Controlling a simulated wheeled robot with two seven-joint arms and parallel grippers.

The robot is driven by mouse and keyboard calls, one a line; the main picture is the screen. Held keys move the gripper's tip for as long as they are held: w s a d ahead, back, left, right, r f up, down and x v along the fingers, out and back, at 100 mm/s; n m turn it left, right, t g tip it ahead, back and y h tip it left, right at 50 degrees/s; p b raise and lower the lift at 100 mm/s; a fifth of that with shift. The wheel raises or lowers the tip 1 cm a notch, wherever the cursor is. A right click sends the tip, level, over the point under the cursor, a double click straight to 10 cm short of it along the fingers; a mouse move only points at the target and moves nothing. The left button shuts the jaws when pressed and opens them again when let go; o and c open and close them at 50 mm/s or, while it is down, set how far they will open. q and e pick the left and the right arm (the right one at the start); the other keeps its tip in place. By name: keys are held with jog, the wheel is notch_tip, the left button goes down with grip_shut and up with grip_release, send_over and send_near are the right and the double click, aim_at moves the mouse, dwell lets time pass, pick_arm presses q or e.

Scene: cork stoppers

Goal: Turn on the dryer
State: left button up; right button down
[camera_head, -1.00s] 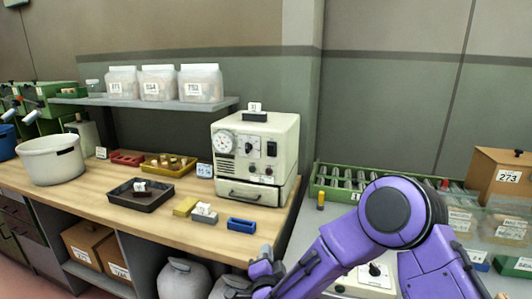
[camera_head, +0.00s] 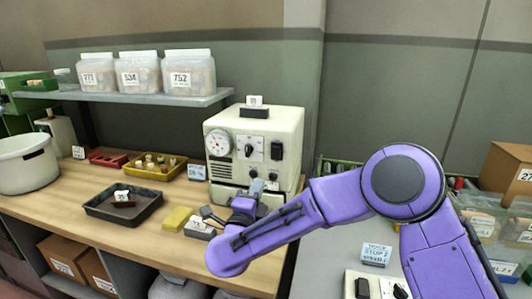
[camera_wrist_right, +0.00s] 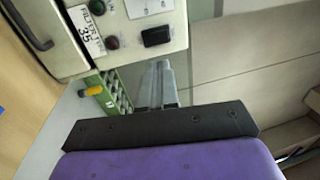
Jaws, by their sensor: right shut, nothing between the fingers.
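The dryer seems to be the cream machine (camera_head: 290,125) on the wooden bench, with a round gauge (camera_head: 219,144), a knob (camera_head: 248,150) and a black switch (camera_head: 277,151) on its front. My right gripper (camera_head: 257,187) is shut and empty before the lower front, hiding part of it. In the right wrist view the machine's panel (camera_wrist_right: 176,22) is at the top, with a black switch (camera_wrist_right: 157,36), a red button (camera_wrist_right: 112,43) and a green one (camera_wrist_right: 97,7). The gripper's closed fingers (camera_wrist_right: 158,78) appear below the panel; contact cannot be told. My left gripper is out of view.
A dark tray (camera_head: 92,210), a yellow block (camera_head: 177,218) and a small labelled block (camera_head: 199,229) lie left of my right arm. A yellow tray of corks (camera_head: 135,172) stands behind. A shelf (camera_head: 150,98) holds labelled tubs. A second control box (camera_head: 352,283) is at lower right.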

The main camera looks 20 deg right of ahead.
aim_at(275, 151)
jog(key=p+x, duration=0.3)
jog(key=x, duration=0.3)
jog(key=p+x, duration=0.3)
jog(key=x, duration=0.4)
jog(key=shift+s+d+r, duration=0.2)
jog(key=shift+s, duration=0.1)
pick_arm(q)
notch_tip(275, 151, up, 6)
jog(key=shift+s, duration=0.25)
pick_arm(e)
jog(key=shift+w+d, duration=0.25)
jog(key=shift+w, duration=0.05)
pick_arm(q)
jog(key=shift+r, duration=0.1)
